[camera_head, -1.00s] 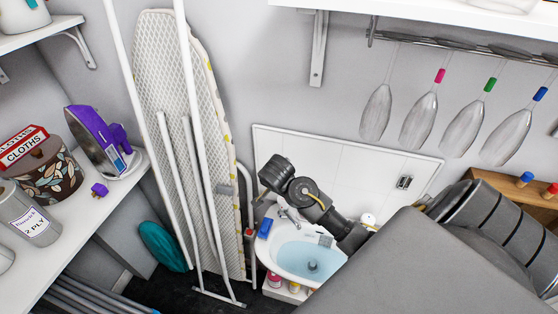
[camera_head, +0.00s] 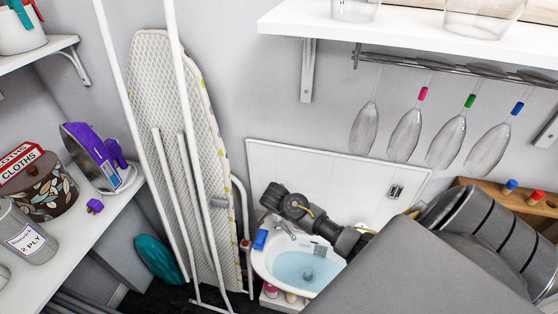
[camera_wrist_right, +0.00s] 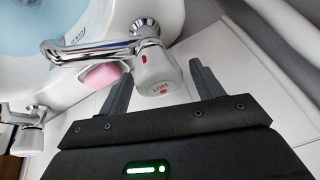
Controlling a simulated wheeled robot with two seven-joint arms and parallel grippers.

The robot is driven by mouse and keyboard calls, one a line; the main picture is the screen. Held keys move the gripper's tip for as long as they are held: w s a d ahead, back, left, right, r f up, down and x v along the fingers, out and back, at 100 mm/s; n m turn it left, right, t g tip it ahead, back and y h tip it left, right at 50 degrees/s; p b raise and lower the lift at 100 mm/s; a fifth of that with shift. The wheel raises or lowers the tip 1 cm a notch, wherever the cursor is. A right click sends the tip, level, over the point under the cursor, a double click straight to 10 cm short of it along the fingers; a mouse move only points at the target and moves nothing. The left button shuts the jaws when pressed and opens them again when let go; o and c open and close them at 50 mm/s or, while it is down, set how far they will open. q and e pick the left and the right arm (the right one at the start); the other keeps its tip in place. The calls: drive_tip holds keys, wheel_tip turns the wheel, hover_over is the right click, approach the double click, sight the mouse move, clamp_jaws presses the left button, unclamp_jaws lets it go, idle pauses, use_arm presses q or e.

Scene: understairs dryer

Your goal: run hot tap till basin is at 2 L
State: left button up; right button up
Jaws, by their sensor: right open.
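The white basin (camera_head: 263,272) stands against the back wall with pale blue water in it; a dark round drain shows through the water. Its level in litres cannot be read. My left gripper is out of view.
A second tap (camera_wrist_right: 28,138) and a pink soap (camera_wrist_right: 103,74) are at the basin. A blue sponge (camera_head: 261,240) lies on its left rim. An ironing board (camera_head: 180,130) leans to the left. Glasses hang from a rack (camera_head: 450,66) above right.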

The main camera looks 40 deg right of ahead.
drive_tip(key=c, duration=1)
drive_tip(key=shift+n, duration=0.3)
drive_tip(key=n, duration=0.2)
drive_tip(key=n+t+y, duration=0.1)
drive_tip(key=n, duration=0.1)
drive_tip(key=shift+y, duration=0.3)
drive_tip(key=shift+w+a+n+t+y, duration=0.15)
drive_tip(key=shift+n+y, duration=0.3)
drive_tip(key=shift+n, duration=0.8)
drive_tip(key=shift+s+d+n+t+y, duration=0.1)
drive_tip(key=shift+n+t+y, duration=0.25)
drive_tip(key=shift+n, duration=0.9)
drive_tip(key=o, duration=1)
